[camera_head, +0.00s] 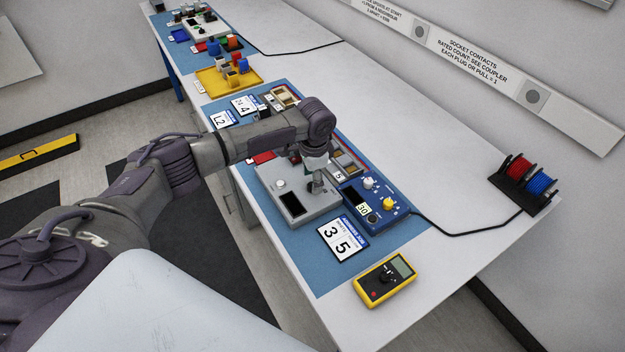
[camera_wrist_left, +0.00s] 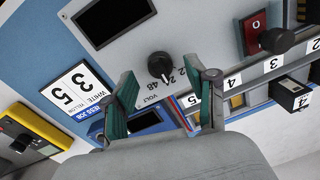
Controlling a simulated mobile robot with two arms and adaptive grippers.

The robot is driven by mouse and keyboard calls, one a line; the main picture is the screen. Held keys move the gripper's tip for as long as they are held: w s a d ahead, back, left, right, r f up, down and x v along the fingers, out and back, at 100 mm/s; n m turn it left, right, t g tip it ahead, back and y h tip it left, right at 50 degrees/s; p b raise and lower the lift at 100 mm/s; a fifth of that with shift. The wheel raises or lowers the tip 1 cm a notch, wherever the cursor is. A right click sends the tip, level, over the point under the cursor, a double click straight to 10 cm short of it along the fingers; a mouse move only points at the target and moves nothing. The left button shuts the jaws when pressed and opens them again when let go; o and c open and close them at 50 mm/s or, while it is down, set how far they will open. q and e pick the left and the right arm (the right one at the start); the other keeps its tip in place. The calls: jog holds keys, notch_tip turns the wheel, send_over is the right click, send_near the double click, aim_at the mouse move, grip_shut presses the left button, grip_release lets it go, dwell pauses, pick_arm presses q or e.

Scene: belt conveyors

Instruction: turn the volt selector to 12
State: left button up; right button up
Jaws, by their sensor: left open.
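The volt selector (camera_wrist_left: 160,66) is a round black knob on a light grey panel in the left wrist view. Markings 24 and 48 and the word VOLT show beside it; another number is partly hidden by a finger. I cannot tell surely which number the knob points to. My left gripper (camera_wrist_left: 168,82) is open, its two green-padded fingers on either side of the knob's lower part in the picture, with visible gaps. In the head view my left gripper (camera_head: 317,184) is over the grey box (camera_head: 320,208) and hides the knob. My right gripper is not in view.
A blue power unit (camera_head: 376,218) with a yellow knob stands right of the grey box. A "3 5" card (camera_head: 343,238) and yellow multimeter (camera_head: 385,280) lie nearer. Wire spools (camera_head: 525,180) stand at right. A black knob (camera_wrist_left: 277,40) and numbered blocks show in the wrist view.

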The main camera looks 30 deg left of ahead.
pick_arm(q)
jog(key=shift+f, duration=1.05)
grip_shut()
